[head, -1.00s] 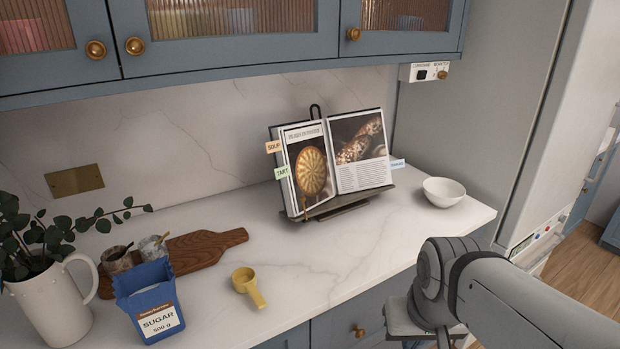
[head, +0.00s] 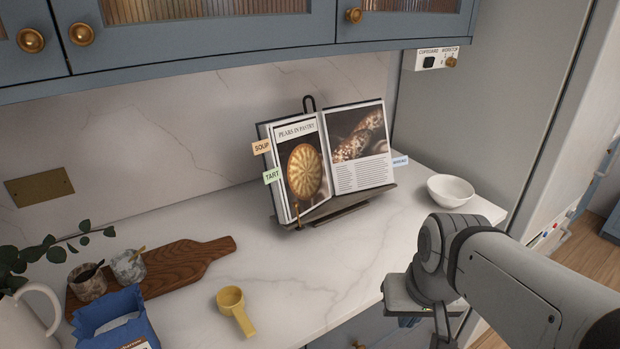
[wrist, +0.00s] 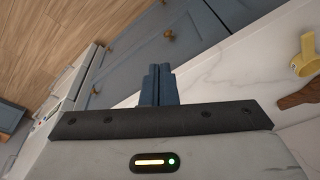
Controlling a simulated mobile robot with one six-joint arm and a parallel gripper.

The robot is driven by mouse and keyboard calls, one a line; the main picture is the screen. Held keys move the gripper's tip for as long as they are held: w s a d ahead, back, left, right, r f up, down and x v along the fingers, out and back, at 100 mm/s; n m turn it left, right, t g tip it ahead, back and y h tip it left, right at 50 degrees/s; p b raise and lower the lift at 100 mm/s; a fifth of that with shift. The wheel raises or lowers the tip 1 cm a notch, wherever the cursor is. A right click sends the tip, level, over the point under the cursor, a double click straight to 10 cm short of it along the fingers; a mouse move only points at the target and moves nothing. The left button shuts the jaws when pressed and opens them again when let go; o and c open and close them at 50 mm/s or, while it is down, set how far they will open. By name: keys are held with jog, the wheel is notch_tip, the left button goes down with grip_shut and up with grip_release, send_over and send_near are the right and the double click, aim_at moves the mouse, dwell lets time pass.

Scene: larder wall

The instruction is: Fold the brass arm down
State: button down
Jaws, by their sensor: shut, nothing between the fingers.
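An open cookbook (head: 358,178) rests on a dark bookstand (head: 345,212) on the counter, in the head view. A thin brass arm (head: 297,214) stands at the stand's lower left, in front of the bottom of the left page. It is small here, and its full length is hard to make out. My gripper (wrist: 160,84) is shut and empty in the wrist view, pointing toward the blue cabinet fronts. In the head view my wrist is low at the right, in front of the counter's edge and well apart from the stand.
A white bowl (head: 451,190) stands right of the stand. A yellow scoop (head: 236,308), a wooden board (head: 190,262) and a blue sugar bag (head: 112,322) lie to the left. Wall cupboards (head: 210,42) overhang the counter. Bare marble (head: 330,270) lies in front of the stand.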

jog(key=w+a+f+m+g+y+b, duration=0.1)
jog(key=w+a+f+y+b, duration=0.1)
jog(key=w+a+y, duration=0.3)
jog(key=m+t+y+b, duration=0.4)
jog(key=m+t+y, duration=0.2)
jog(key=y, duration=0.2)
send_near(295, 200)
jog(key=f+v, duration=0.1)
jog(key=v, duration=0.3)
jog(key=shift+a+r, duration=0.1)
jog(key=shift+r, duration=0.1)
jog(key=shift+w, duration=0.1)
jog(key=p+x, duration=0.1)
jog(key=x, duration=0.9)
jog(key=shift+r+p, duration=0.15)
jog(key=shift+p, duration=0.25)
jog(key=shift+t+y+b, duration=0.3)
jog(key=shift+b, duration=0.75)
jog(key=shift+b, duration=0.3)
